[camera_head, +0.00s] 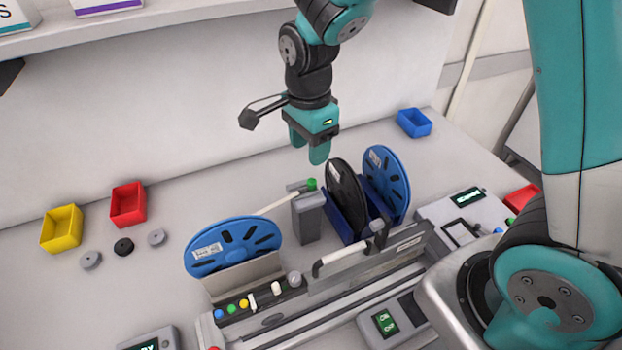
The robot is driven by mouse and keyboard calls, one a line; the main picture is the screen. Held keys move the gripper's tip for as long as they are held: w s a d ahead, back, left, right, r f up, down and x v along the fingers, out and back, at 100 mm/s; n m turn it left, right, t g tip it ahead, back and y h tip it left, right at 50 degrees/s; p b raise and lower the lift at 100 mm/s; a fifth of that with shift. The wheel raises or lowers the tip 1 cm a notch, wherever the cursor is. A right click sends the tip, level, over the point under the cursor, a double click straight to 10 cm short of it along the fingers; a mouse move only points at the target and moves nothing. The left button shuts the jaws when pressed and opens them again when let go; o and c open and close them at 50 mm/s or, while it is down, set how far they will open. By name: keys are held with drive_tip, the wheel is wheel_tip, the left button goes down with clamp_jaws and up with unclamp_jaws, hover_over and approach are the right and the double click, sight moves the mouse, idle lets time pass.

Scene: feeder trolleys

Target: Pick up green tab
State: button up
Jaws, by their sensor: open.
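Two small green pieces show, and I cannot tell for sure which is the green tab. One green piece (231,308) sits in a row of coloured pieces on the front fixture, between a blue piece (218,313) and a yellow piece (243,304). The other is a green cap (312,183) on top of a grey post (308,220). My gripper (308,148) points down with its teal fingers open and empty. In the picture it is just above the green cap, apart from it, and well up and right of the row.
Blue reels (232,246) (386,184) and a black reel (347,194) stand around the post. A white-handled bar (345,258) crosses the fixture. Yellow (62,229), red (128,204) and blue (414,122) bins stand further back.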

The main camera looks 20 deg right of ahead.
sight(312, 181)
wheel_tip(312, 181, down, 3)
drive_tip(key=shift+r, duration=0.1)
drive_tip(key=f+p, duration=0.1)
drive_tip(key=f, duration=0.1)
drive_tip(key=f+p, duration=0.1)
drive_tip(key=f, duration=0.1)
drive_tip(key=shift+s, duration=0.4)
drive_tip(key=shift+f, duration=0.6)
clamp_jaws()
